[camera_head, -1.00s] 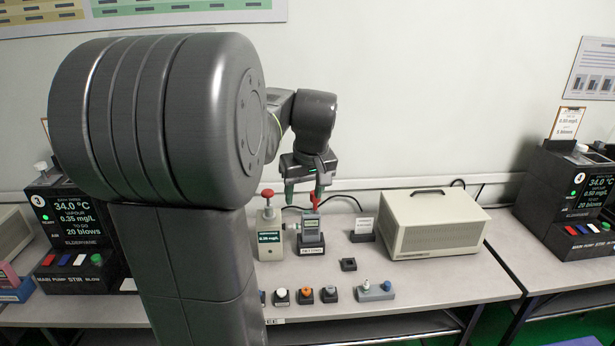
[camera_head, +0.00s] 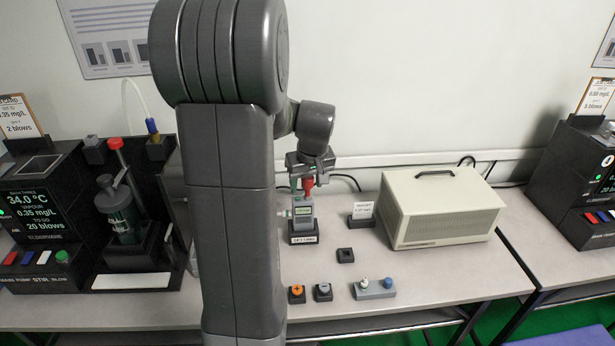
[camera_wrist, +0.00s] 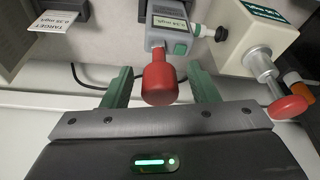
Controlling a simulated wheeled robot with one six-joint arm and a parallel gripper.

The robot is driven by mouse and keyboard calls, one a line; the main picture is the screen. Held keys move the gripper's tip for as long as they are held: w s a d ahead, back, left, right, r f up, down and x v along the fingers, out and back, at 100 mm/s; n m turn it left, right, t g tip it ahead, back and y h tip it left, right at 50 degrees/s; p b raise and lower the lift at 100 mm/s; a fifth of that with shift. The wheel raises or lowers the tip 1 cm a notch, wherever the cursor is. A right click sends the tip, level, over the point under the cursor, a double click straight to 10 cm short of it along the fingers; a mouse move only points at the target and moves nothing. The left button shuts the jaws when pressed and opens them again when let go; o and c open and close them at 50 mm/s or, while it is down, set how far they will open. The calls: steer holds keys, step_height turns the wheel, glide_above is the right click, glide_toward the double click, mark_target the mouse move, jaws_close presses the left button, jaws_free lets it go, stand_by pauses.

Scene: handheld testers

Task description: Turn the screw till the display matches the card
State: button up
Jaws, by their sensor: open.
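The handheld tester (camera_head: 302,209) is grey with a small lit display and stands in a dark holder marked SETTING (camera_head: 303,239). A red handle (camera_head: 309,186) stands up from its top; it also shows in the wrist view (camera_wrist: 159,82). My gripper (camera_wrist: 161,88) is open, one green finger on each side of the red handle, with gaps visible. The tester's display (camera_wrist: 170,22) is upside down in the wrist view, its digits too small to read surely. The white target card (camera_head: 362,210) stands to the right in a dark holder; it seems to read 0.35 mg/L.
A beige unit (camera_wrist: 250,35) with a red-topped plunger (camera_wrist: 288,107) stands beside the tester, hidden by my arm in the head view. A large cream case (camera_head: 440,207) stands right. Small knob blocks (camera_head: 297,293) line the front. A dark station (camera_head: 42,210) stands left.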

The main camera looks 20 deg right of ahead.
jaws_close()
steer(key=shift+m+h, duration=0.5)
steer(key=shift+m, duration=1.2)
steer(key=shift+m, duration=0.5)
steer(key=shift+d+m+g+h, duration=0.15)
steer(key=shift+m+g+h, duration=0.25)
steer(key=shift+m, duration=0.8)
steer(key=shift+b, duration=0.3)
